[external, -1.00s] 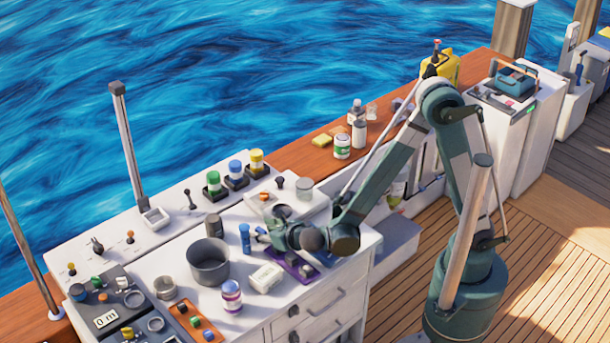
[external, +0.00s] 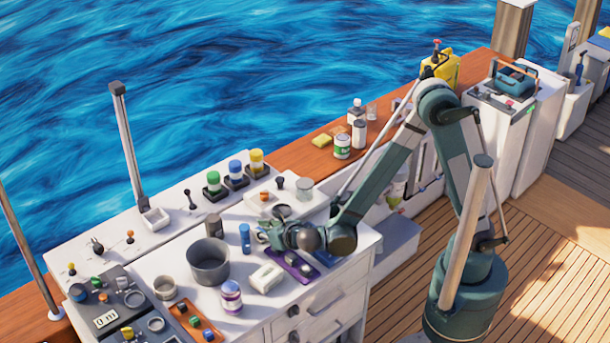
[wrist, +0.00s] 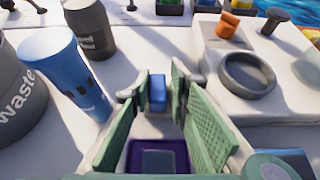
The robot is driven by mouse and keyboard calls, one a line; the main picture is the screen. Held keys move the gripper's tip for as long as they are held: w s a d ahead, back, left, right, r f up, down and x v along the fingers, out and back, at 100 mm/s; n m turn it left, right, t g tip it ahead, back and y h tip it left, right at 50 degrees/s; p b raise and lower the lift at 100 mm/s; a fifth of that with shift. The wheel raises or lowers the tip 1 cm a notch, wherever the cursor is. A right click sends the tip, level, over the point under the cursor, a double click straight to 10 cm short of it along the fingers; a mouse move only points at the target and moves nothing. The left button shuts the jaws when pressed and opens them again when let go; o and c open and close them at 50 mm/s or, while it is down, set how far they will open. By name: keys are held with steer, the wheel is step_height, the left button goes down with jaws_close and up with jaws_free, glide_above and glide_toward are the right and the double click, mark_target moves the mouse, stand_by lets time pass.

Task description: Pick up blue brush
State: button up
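A small blue piece (wrist: 157,92), which may be the blue brush or part of it, shows between the fingertips in the wrist view. Most of its shape cannot be made out. My gripper (wrist: 157,88) is open, with a gap on each side of the blue piece. In the external view my gripper (external: 268,233) is low over the white counter, just right of an upright blue cylinder (external: 245,238). That cylinder is large at the left of the wrist view (wrist: 65,70), outside the fingers.
A grey waste pot (external: 208,262) and a dark canister (external: 214,226) stand left of my gripper. A purple tray (external: 298,266) and a white block (external: 267,277) lie on the near side. A raised white panel (wrist: 270,105) is at right in the wrist view.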

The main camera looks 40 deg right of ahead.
steer(key=shift+c, duration=1.3)
steer(key=shift+r+p, duration=1.3)
steer(key=shift+r, duration=3.7)
steer(key=shift+c, duration=0.2)
